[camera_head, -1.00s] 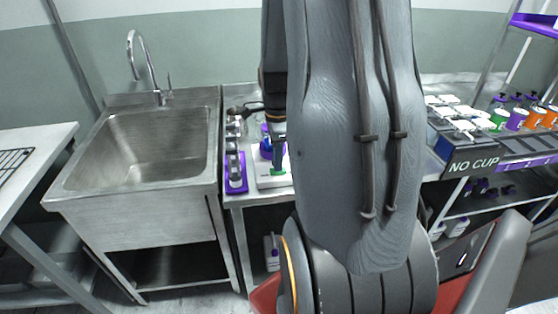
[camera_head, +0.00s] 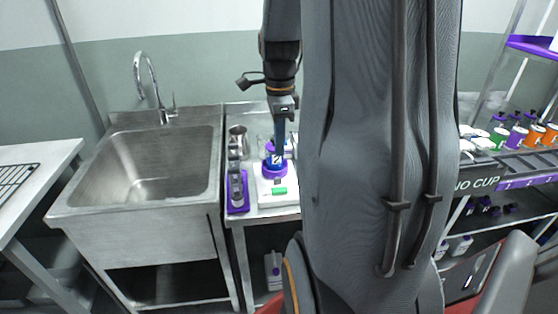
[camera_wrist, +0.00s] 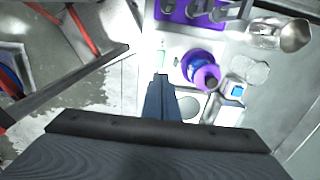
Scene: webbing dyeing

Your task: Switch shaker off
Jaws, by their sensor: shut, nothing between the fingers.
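The shaker (camera_head: 264,197) is a white, low box on the steel bench, with a bright green switch (camera_head: 279,191) on its front. A purple-and-blue vessel (camera_head: 275,163) sits on top of it; this also shows in the wrist view (camera_wrist: 203,70). My gripper (camera_head: 279,150) points down over the shaker, its shut blue-grey fingers overlapping the vessel in the head view. In the wrist view the closed fingers (camera_wrist: 160,80) are empty and end near a faint green patch on the shaker's white surface. I cannot tell whether they touch anything.
Left of the shaker are a purple rack (camera_head: 238,205) with metal pieces and a metal jug (camera_head: 237,138). The steel sink (camera_head: 140,165) is further left. My arm hides the bench middle.

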